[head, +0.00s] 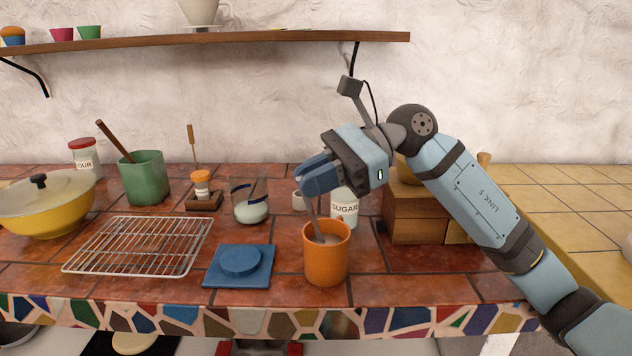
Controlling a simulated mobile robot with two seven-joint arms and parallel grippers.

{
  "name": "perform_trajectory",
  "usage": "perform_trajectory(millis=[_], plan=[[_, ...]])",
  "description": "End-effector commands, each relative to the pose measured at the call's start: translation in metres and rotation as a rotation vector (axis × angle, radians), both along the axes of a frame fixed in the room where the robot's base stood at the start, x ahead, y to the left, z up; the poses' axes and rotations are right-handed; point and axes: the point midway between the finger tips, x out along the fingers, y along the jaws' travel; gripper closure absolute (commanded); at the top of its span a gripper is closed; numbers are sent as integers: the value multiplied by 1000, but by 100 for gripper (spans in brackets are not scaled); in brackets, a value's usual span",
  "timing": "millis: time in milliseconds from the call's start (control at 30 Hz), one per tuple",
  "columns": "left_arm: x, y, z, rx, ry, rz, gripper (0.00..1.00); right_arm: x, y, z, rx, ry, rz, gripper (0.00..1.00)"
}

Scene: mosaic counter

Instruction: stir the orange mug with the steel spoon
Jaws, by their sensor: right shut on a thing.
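The orange mug (326,262) stands upright near the front of the tiled counter, right of the blue square base. It holds a greyish-brown liquid. My left gripper is out of view.
A blue square base (239,274) and a wire rack (140,246) lie left of the mug. A glass (250,205), a sugar jar (345,205) and a wooden grinder box (412,215) stand behind. A mosaic edge (250,322) bounds the front.

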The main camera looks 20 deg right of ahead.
Motion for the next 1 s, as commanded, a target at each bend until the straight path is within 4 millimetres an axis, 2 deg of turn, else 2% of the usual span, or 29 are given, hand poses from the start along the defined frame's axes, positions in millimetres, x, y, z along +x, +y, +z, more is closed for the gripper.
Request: perform_trajectory(millis=[33, 300, 667, 1000], plan=[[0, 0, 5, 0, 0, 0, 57, -2, 2, 8, 0, -4, 1, 100], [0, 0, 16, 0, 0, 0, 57, -9, 9, 30, 0, -4, 1, 100], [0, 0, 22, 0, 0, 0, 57, -13, 12, 42, 0, -3, 1, 100], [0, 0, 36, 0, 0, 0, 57, -12, 12, 73, -1, -2, -1, 100]])
